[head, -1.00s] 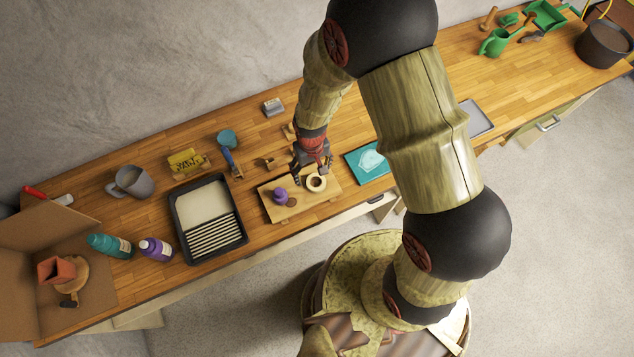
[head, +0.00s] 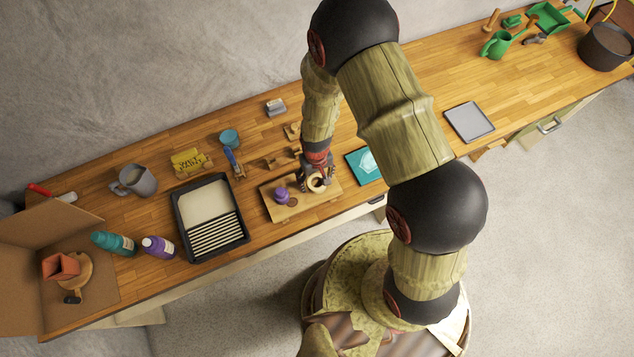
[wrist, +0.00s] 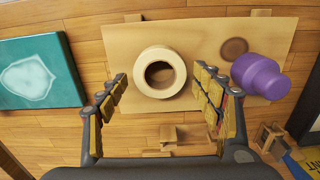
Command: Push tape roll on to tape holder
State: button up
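A cream tape roll (head: 316,184) lies flat on a light wooden board (head: 270,209), with its hole facing up. It also shows in the wrist view (wrist: 160,72), large and near the picture's middle. My gripper (head: 317,177) is open over the roll. In the wrist view its two fingers (wrist: 162,84) stand on the left and right of the roll, with gaps visible; I cannot tell their exact height. A small wooden stand (head: 281,160), possibly the tape holder, is behind the board. It shows below the roll in the wrist view (wrist: 167,138).
A purple knobbed object (head: 281,196) stands on the board near a brown disc (wrist: 234,48). A teal box or book (head: 365,165) lies right of the board. A paint tray (head: 176,222) is to the left. Open bench lies toward the back right.

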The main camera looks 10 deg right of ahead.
jog(key=c, duration=1)
jog(key=shift+c, duration=0.5)
jog(key=shift+r, duration=0.1)
jog(key=shift+w+r, duration=0.1)
jog(key=shift+r, duration=0.4)
notch_tip(320, 180, up, 2)
jog(key=shift+a+r+b, duration=0.1)
jog(key=shift+b, duration=0.4)
jog(key=s+a+r+b, duration=0.1)
jog(key=s+a+r, duration=0.2)
jog(key=s+r, duration=0.6)
jog(key=s, duration=0.4)
jog(key=shift+s+r, duration=0.35)
jog(key=shift+s, duration=0.05)
jog(key=shift+w+a, duration=0.1)
jog(key=w+f+b, duration=0.2)
jog(key=w, duration=1)
jog(key=w+a+f+b, duration=0.1)
jog(key=w+b, duration=0.1)
jog(key=w, duration=1.1)
jog(key=w+f+b, duration=0.2)
jog(key=w, duration=1)
jog(key=shift+w+a+f+b, duration=0.2)
jog(key=shift+w+f+b, duration=0.15)
jog(key=shift+w+b, duration=0.05)
